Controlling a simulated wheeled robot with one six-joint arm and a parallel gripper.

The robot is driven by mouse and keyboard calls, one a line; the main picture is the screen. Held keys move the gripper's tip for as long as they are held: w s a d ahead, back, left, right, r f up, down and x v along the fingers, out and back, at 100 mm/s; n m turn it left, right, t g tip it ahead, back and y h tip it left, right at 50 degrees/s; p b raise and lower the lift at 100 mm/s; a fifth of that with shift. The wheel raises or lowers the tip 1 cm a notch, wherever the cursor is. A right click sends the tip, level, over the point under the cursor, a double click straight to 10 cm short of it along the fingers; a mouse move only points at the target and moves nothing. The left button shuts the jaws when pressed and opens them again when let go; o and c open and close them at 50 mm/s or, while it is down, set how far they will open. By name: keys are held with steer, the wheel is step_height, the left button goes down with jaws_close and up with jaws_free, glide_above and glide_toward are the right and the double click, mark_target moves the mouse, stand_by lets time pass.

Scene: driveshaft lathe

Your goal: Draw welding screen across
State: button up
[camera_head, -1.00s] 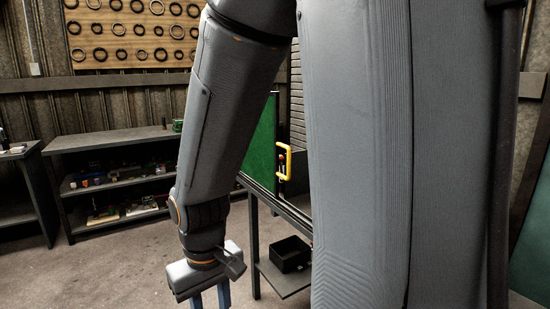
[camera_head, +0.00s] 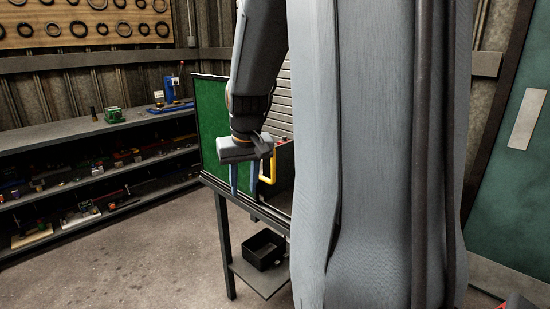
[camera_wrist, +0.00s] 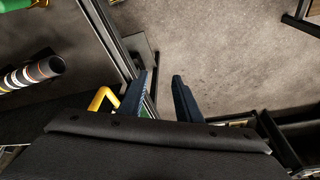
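The welding screen (camera_head: 211,125) is a green panel in a dark frame, standing on the edge of a dark bench in the head view. A yellow handle (camera_head: 268,178) sits at its right end, partly hidden by my gripper and arm. The handle also shows in the wrist view (camera_wrist: 101,98), just left of the left finger. My gripper (camera_head: 243,190) points down in front of the screen, with its blue fingers left of the handle in the picture. In the wrist view the fingers (camera_wrist: 160,92) are apart with nothing between them. The handle is outside them.
A bench shelf (camera_head: 250,277) holds a black bin (camera_head: 264,249). Long shelving (camera_head: 70,130) with small parts stands at the left. A striped cylinder (camera_wrist: 32,74) lies left in the wrist view. Open floor (camera_head: 130,255) lies between bench and shelving.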

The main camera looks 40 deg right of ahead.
steer(key=m+h+p, duration=0.1)
steer(key=m, duration=0.1)
glide_toward(274, 160)
step_height(274, 160, down, 5)
steer(key=shift+w+d+t, duration=0.35)
steer(key=shift+w+t, duration=0.05)
steer(key=shift+w, duration=0.1)
steer(key=p+x, duration=0.1)
steer(key=x, duration=0.6)
steer(key=shift+f+p, duration=0.1)
steer(key=shift+p, duration=0.3)
steer(key=shift+c, duration=0.3)
jaws_close()
